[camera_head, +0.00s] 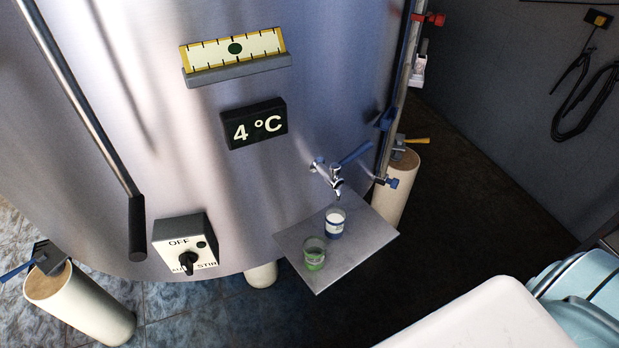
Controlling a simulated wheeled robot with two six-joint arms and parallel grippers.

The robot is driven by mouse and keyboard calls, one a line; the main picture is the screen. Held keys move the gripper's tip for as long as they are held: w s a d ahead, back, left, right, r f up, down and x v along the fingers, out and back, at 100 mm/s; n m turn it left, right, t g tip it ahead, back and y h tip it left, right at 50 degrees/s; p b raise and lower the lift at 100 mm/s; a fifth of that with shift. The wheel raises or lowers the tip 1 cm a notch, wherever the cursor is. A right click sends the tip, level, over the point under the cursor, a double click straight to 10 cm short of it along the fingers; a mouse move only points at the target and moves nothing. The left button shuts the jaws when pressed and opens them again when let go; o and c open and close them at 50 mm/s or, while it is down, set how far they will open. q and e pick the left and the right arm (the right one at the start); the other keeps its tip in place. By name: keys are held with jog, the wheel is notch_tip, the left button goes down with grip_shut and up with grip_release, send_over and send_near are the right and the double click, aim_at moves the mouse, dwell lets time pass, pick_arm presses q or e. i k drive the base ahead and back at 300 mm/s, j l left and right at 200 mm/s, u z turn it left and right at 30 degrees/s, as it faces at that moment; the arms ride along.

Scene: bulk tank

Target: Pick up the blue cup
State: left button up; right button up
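The blue cup (335,225) stands upright on a small metal shelf (358,245) fixed to the front of the tank. It has a blue band with a pale label, and its top looks white inside. A green cup (314,260) stands close to it on the shelf, nearer the left front edge. A metal tap (337,180) with a blue lever is above and just behind the blue cup. Neither of my grippers shows in the head view.
The large steel tank (330,100) fills the left and middle. It carries a 4 °C display (255,124) and an OFF/STIR switch box (184,240). A white surface (480,325) is at the bottom right. The right side of the shelf is clear.

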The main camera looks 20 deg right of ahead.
aim_at(335, 215)
jog(key=z, duration=1)
